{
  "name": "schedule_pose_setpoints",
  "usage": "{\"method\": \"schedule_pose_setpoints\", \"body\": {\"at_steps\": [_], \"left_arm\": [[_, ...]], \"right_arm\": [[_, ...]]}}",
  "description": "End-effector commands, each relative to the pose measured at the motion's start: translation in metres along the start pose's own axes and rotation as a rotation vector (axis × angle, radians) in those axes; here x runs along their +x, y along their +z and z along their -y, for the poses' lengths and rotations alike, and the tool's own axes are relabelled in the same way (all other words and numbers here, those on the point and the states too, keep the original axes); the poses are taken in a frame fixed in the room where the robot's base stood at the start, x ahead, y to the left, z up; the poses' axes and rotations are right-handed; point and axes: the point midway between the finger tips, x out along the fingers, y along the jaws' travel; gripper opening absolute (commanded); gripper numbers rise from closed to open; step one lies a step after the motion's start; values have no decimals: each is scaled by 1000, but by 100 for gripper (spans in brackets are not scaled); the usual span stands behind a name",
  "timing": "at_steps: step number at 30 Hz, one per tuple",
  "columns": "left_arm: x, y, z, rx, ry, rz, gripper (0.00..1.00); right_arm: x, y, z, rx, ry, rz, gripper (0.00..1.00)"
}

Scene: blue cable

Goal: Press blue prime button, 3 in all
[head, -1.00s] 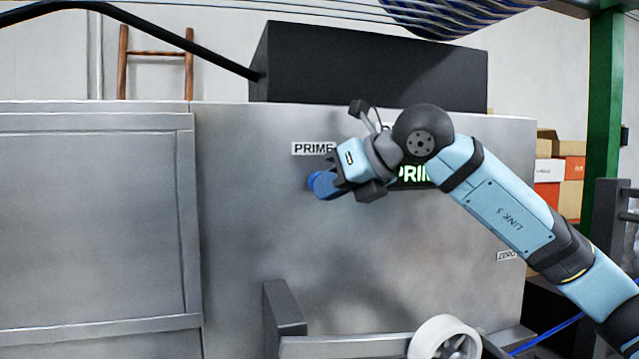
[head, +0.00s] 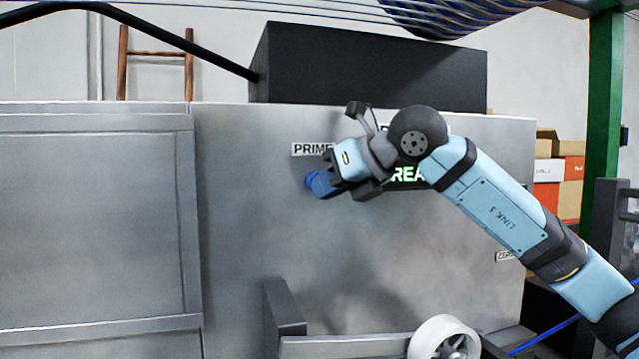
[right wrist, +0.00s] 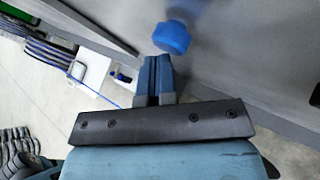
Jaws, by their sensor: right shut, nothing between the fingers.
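The blue prime button (head: 311,181) is on the grey metal panel (head: 245,230), below a white label reading PRIME (head: 309,149). My right gripper (head: 326,184) is right at the button in the head view, its fingers shut and empty, partly covering it. In the right wrist view the round blue button (right wrist: 172,38) stands out from the panel just beyond the shut fingertips (right wrist: 158,60). Whether they touch cannot be told. A dark display with green letters "REA" (head: 406,174) is partly hidden behind my right wrist. My left gripper is not in view.
A black box (head: 370,65) sits on top of the cabinet. A grey bracket (head: 284,310) and a white roller (head: 444,338) stand in front below. A second small label (head: 508,256) is at lower right. A green post (head: 602,110) rises at right.

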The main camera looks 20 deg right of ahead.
Motion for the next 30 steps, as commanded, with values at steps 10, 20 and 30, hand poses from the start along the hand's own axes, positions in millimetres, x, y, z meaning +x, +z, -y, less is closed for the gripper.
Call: {"method": "schedule_pose_setpoints", "body": {"at_steps": [10, 20, 30], "left_arm": [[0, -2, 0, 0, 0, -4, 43], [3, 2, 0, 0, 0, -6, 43], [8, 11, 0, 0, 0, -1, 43]], "right_arm": [[2, 1, 1, 0, -1, 1, 0], [-4, -4, -3, -1, -1, 1, 0], [-15, -13, -11, 0, 0, 0, 0]]}}
